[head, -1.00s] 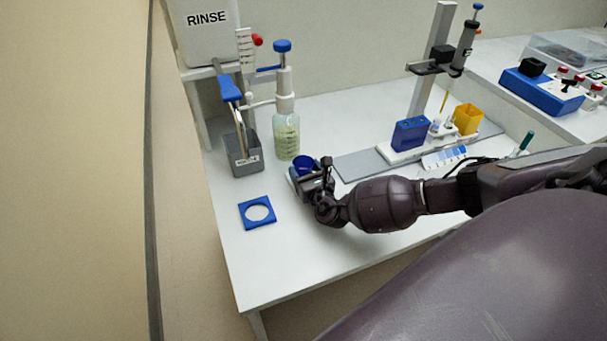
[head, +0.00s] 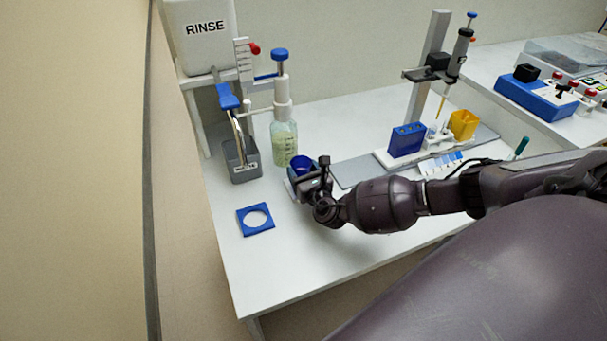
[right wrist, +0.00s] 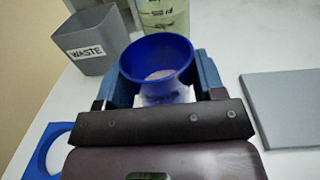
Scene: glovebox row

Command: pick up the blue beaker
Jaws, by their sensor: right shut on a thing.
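The blue beaker (head: 301,164) stands upright near the middle of the white table in the head view, partly hidden by my right gripper (head: 305,175). In the right wrist view the beaker (right wrist: 157,62) shows its open blue rim and paler lower part. My right gripper (right wrist: 163,82) is shut on it, with one blue finger on each side. I cannot tell whether the beaker's base touches the table. My left gripper is not in view.
A pump bottle (head: 284,140) stands just behind the beaker. A grey waste bin (head: 241,162) is to its left, and a blue square ring (head: 255,219) lies in front left. A grey mat (head: 354,172) lies to the right. The table's front is clear.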

